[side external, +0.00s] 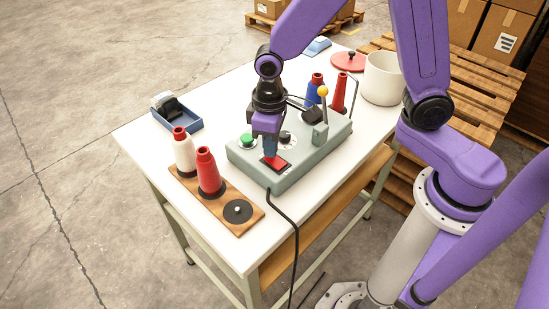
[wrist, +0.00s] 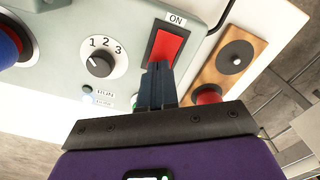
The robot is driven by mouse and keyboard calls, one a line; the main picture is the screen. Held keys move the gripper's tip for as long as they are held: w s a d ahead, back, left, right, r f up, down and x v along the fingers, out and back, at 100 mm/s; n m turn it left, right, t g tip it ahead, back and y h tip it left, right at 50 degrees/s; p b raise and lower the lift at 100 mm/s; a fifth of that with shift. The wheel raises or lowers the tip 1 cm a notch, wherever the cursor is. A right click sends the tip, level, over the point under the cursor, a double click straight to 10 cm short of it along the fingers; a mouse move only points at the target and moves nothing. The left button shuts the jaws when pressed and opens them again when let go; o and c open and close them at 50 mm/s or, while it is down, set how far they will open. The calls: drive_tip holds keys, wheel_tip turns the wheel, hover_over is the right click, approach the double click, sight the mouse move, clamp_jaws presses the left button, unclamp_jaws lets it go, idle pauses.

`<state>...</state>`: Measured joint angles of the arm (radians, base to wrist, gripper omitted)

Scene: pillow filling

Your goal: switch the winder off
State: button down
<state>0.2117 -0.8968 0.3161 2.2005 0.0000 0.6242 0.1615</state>
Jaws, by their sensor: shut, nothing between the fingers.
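The winder (side external: 318,166) is a grey-green box on the white table, with a red rocker switch (side external: 277,163) at its near corner. In the wrist view the red switch (wrist: 167,46) sits in a black frame beside an "ON" label (wrist: 176,19). My gripper (side external: 269,154) points down over the switch, shut and empty. In the wrist view its fingertips (wrist: 158,66) overlap the end of the switch away from the label. I cannot tell whether they press on it.
The winder also carries a green button (side external: 247,140), a numbered dial (wrist: 99,63) and a yellow-knobbed lever (side external: 322,91). A wooden spool rack (side external: 216,201) stands left of it, with a blue tray (side external: 177,121) behind. A white pot (side external: 383,79) stands at the far right. A black cable (side external: 294,235) hangs in front.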

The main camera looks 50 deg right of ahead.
drive_tip(key=shift+f, duration=0.45)
idle(0.3)
drive_tip(key=shift+r, duration=3.5)
drive_tip(key=s+d+r+n, duration=0.1)
drive_tip(key=s+d+n, duration=0.2)
drive_tip(key=s, duration=0.6)
drive_tip(key=s+d+r+n, duration=0.1)
drive_tip(key=s+d+n, duration=0.2)
drive_tip(key=s+d, duration=0.4)
drive_tip(key=s, duration=0.3)
drive_tip(key=shift+s+d+r+n, duration=0.15)
drive_tip(key=shift+s+d+n, duration=0.1)
drive_tip(key=shift+s+n, duration=0.05)
